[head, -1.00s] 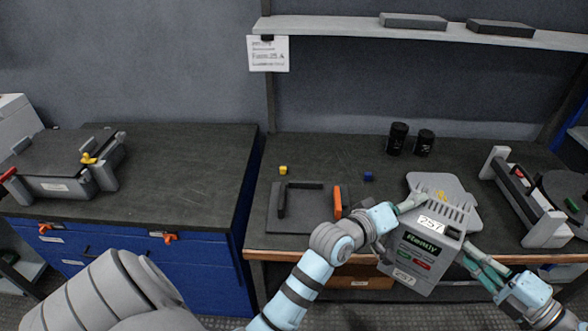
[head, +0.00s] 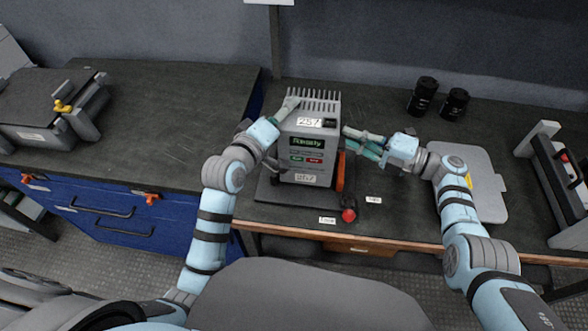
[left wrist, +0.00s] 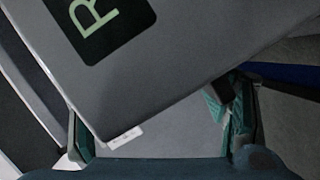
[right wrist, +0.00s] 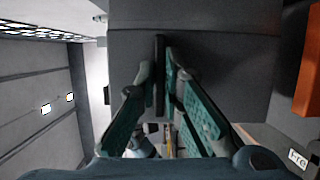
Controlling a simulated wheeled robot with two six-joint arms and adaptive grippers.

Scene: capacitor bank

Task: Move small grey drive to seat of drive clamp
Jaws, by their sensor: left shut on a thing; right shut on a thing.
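The small grey drive (head: 309,155) is upright over the drive clamp, between my two grippers, its lit "Ready" display facing me. The clamp's dark base (head: 266,189) shows at the drive's lower left. Its orange part (head: 340,172) stands close at the drive's right. The drive hides the seat, so I cannot tell whether it touches it. My left gripper (head: 287,108) is shut on the drive's left side; the drive's face (left wrist: 150,70) fills much of the left wrist view. My right gripper (head: 352,138) is shut on a thin dark part at the drive's right side (right wrist: 205,50).
A red knob (head: 348,215) and small labels lie at the clamp's front, near the bench edge. A grey plate (head: 490,190) lies right, partly behind my right arm. Two black cylinders (head: 424,95) stand at the back. A frame-like fixture (head: 550,165) stands far right.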

